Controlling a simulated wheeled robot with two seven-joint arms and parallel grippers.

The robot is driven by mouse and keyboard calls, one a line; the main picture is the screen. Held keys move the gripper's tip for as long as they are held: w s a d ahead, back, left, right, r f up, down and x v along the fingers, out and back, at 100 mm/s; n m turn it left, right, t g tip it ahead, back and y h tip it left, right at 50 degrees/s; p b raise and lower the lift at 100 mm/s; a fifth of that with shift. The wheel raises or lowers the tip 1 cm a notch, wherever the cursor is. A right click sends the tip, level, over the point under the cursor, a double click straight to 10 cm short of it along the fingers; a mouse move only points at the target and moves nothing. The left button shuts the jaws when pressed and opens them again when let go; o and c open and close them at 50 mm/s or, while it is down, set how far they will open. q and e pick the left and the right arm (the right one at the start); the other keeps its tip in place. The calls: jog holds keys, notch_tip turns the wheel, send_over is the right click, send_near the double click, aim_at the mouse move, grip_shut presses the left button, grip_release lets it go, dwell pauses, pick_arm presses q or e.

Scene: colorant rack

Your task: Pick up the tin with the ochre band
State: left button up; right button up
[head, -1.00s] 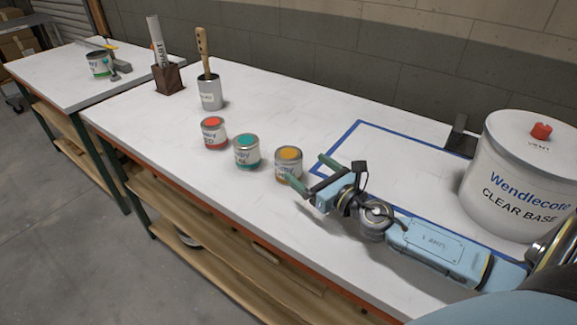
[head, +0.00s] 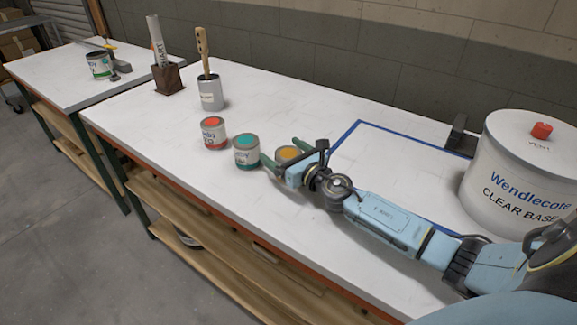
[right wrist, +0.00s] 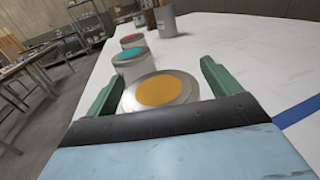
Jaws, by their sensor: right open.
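The ochre tin (head: 287,153) stands on the white bench, the rightmost of three small tins in a row. My right gripper (head: 282,152) is open, with its green fingers on either side of this tin. In the right wrist view the tin's ochre lid (right wrist: 159,90) lies between the two open fingers (right wrist: 160,85). Whether the fingers touch the tin I cannot tell. Its band is mostly hidden by the gripper in the head view. My left gripper is not in view.
A teal tin (head: 246,151) stands close to the left of the ochre tin, and a red tin (head: 214,133) beyond it. A large white Wendlecote tub (head: 515,180) stands at right. A metal can with a brush (head: 211,93) stands farther back.

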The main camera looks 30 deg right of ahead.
jog(key=c, duration=1.2)
jog(key=shift+o, duration=0.2)
